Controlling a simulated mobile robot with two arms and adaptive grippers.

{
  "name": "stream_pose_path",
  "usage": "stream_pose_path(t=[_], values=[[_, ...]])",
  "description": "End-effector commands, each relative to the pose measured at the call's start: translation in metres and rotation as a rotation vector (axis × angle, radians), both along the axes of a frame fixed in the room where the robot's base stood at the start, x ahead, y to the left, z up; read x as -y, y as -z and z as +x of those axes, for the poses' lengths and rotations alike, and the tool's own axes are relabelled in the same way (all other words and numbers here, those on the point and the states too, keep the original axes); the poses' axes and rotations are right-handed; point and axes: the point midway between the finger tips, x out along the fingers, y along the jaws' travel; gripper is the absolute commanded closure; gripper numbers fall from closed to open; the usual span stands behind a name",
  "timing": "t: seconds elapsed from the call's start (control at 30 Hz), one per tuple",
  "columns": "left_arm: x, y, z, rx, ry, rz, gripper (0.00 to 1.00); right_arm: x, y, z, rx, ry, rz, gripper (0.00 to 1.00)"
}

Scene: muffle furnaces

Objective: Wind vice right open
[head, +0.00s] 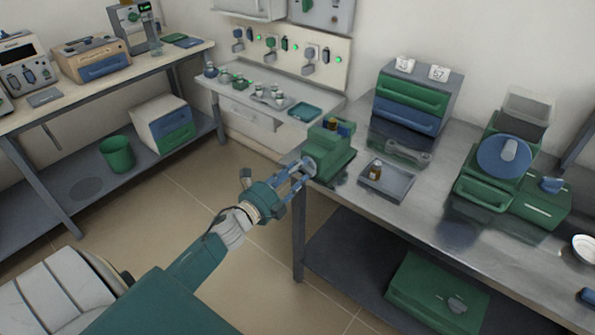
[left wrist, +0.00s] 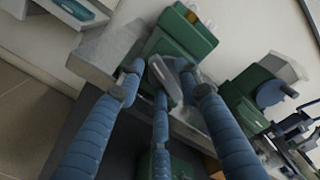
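The vice (head: 328,155) is a green block with brown and blue parts on top, at the near left corner of the steel bench. A round grey-blue end (head: 309,167) shows on its left side. My left gripper (head: 303,172) reaches up to this end, with its long blue fingers pointing at it. In the left wrist view the fingers (left wrist: 160,75) are spread apart around a grey bar (left wrist: 165,80). I cannot tell whether they touch it. The fingers and angle hide much of the vice there. My right gripper is not in view.
A grey tray (head: 388,182) with a small brown item lies right of the vice. A drawer unit (head: 410,100) stands behind, and a green machine with a blue disc (head: 505,157) stands farther right. A wall bench (head: 225,88) is beyond.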

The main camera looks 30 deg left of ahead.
Motion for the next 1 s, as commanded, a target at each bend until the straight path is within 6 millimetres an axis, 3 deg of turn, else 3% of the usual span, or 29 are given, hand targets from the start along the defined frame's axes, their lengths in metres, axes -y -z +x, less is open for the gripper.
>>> stream_pose_path(t=[0.03,0.13,0.17,0.57,1.0], values=[[0.000,0.000,0.000,0.000,0.000,0.000,0.79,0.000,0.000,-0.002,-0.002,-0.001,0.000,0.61],[0.000,0.000,0.000,0.000,0.000,0.000,0.99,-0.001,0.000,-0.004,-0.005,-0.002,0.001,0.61],[0.000,0.000,0.000,0.000,0.000,0.000,1.00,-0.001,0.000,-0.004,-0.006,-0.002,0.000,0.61],[0.001,0.000,0.000,-0.005,0.001,-0.060,1.00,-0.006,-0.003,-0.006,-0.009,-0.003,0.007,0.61],[0.002,0.003,0.000,-0.033,0.001,-0.405,1.00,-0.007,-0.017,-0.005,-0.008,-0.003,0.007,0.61]])
